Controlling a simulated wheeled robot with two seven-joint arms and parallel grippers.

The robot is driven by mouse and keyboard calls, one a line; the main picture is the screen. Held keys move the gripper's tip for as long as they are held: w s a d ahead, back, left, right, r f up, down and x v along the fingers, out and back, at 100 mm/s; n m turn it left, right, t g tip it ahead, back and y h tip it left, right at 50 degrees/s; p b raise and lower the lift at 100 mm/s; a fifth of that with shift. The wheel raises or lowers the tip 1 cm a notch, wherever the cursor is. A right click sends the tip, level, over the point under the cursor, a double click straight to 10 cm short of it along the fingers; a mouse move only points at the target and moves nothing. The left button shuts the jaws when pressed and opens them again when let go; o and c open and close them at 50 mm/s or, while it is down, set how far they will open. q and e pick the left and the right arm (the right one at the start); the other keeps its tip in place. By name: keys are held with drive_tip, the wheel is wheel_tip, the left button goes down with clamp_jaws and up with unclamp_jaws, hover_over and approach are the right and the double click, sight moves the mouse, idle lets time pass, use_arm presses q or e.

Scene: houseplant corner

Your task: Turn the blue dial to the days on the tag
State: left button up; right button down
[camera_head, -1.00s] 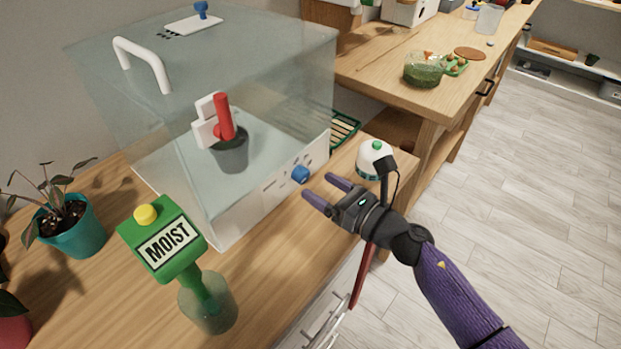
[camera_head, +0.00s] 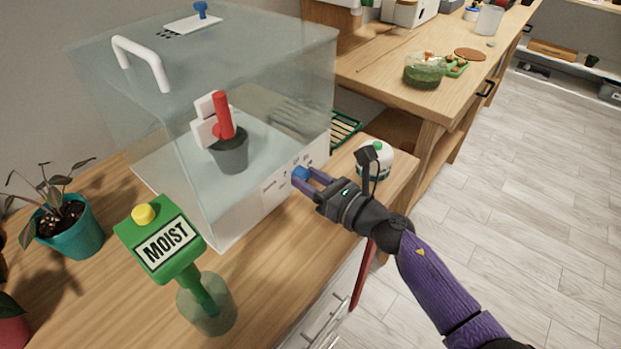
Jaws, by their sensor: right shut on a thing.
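The blue dial (camera_head: 301,173) sits on the white front panel (camera_head: 262,204) of a clear box. Small marks are printed around the dial, too small to read. My right gripper (camera_head: 304,178) is at the panel, with its purple fingers shut on the blue dial and partly covering it. Inside the box stands a grey pot (camera_head: 231,152) with a white tag and a red stick (camera_head: 223,115). Any writing on the tag cannot be made out. My left gripper is not in view.
A green sign reading MOIST (camera_head: 166,244) with a yellow knob stands in front of the box. A teal pot with a plant (camera_head: 69,229) is at the left. A white round container with a green top (camera_head: 377,163) stands close behind my right gripper.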

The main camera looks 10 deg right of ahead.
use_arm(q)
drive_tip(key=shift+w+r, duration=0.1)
use_arm(e)
drive_tip(key=shift+m, duration=0.3)
drive_tip(key=shift+r+m+p, duration=0.1)
drive_tip(key=shift+m+p, duration=0.25)
drive_tip(key=shift+m, duration=0.45)
drive_tip(key=m+p, duration=0.1)
drive_tip(key=m, duration=0.2)
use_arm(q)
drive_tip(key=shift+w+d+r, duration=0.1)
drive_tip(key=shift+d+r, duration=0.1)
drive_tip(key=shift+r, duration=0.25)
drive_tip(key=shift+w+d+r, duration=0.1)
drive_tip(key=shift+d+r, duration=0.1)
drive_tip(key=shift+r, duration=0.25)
use_arm(e)
drive_tip(key=shift+m, duration=0.7)
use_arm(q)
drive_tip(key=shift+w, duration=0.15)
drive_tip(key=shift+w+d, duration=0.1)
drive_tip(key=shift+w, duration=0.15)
use_arm(e)
drive_tip(key=shift+m, duration=0.3)
